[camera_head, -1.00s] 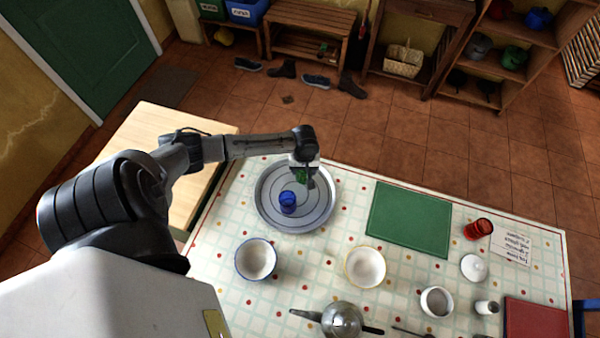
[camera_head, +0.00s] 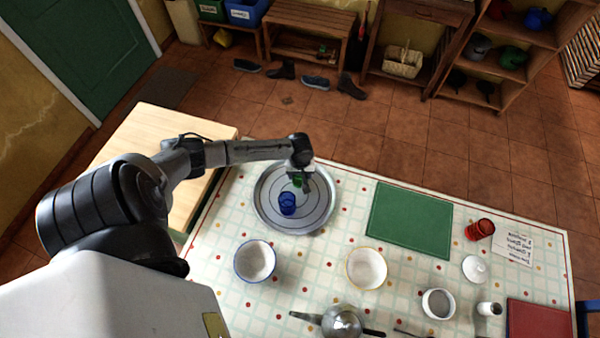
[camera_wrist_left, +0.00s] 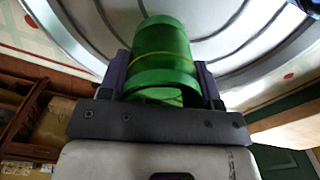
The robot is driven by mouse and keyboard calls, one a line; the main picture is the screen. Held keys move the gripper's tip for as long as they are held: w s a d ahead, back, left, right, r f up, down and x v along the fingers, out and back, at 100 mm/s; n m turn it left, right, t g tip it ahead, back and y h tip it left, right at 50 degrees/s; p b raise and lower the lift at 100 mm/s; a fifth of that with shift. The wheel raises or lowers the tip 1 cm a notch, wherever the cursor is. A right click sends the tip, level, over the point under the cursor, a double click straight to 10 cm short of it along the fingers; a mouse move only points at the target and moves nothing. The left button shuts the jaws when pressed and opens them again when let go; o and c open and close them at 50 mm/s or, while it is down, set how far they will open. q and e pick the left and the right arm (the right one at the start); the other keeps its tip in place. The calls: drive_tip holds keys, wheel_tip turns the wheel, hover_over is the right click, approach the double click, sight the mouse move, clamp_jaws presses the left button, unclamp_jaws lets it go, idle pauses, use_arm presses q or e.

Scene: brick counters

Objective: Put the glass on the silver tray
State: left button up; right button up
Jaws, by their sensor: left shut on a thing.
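My left gripper (camera_head: 299,183) is shut on a green glass (camera_head: 297,181). The green glass also shows in the left wrist view (camera_wrist_left: 161,52), between the two fingers, with the tray's ringed surface behind it. The round silver tray (camera_head: 318,212) lies at the far left of the table. The green glass is over the tray's far part; I cannot tell whether it touches the tray. A blue glass (camera_head: 287,204) stands on the tray, close to the green one. A red glass (camera_head: 480,229) is at the table's right side. My right gripper is not in view.
A green mat (camera_head: 408,219) lies right of the tray. Two bowls (camera_head: 255,261) (camera_head: 366,268), a teapot (camera_head: 342,320), a white cup (camera_head: 437,303) and a lid (camera_head: 475,269) stand nearer. A wooden surface (camera_head: 150,150) adjoins at left.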

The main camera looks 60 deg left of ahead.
use_arm(q)
drive_tip(key=shift+f, duration=0.15)
drive_tip(key=o, duration=1)
wheel_tip(320, 180, up, 12)
drive_tip(key=p, duration=0.2)
drive_tip(key=s+d+f+m+t+h, duration=0.1)
drive_tip(key=s+d+m, duration=0.3)
drive_tip(key=d, duration=0.4)
drive_tip(key=s+d+f+m, duration=0.1)
drive_tip(key=s+d+m, duration=0.3)
drive_tip(key=d, duration=0.4)
drive_tip(key=s+d+r+m+t, duration=0.2)
drive_tip(key=s+d+r+m, duration=0.4)
drive_tip(key=s+r, duration=0.1)
drive_tip(key=shift+s+d+m+t+y, duration=0.3)
drive_tip(key=shift+s+d+y, duration=0.1)
drive_tip(key=shift+s, duration=0.35)
